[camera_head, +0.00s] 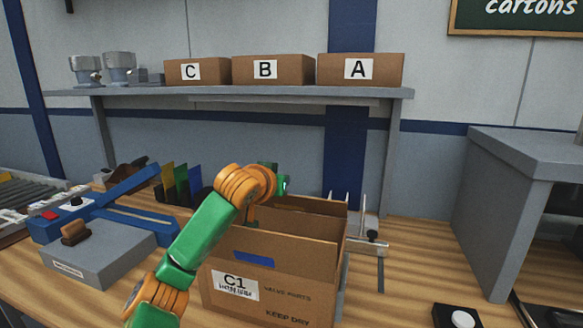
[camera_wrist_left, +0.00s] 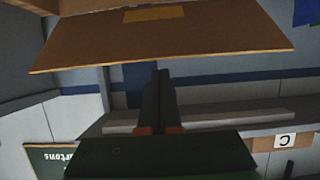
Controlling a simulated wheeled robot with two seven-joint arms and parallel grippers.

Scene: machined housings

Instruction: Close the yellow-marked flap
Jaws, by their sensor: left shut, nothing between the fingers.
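An open brown carton (camera_head: 305,290) labelled C1 stands on the table in the head view. Its near panel carries a blue mark (camera_head: 254,258), and other panels stand up at its back and right. In the left wrist view a brown flap (camera_wrist_left: 160,42) with a yellow mark (camera_wrist_left: 155,14) spans the top of the picture. The yellow mark cannot be made out in the head view. My left gripper (camera_wrist_left: 160,75) is shut and empty, its fingertips close to the flap's edge in that view; contact is unclear. In the head view my left arm hides part of the carton. My right gripper is not in view.
A grey box with a brown handle (camera_head: 75,233) and a blue fixture (camera_head: 120,215) lie left of the carton. Coloured dividers (camera_head: 182,183) stand behind. A metal clamp-like tool (camera_head: 370,243) is at right. A shelf (camera_head: 220,94) holds boxes C, B and A.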

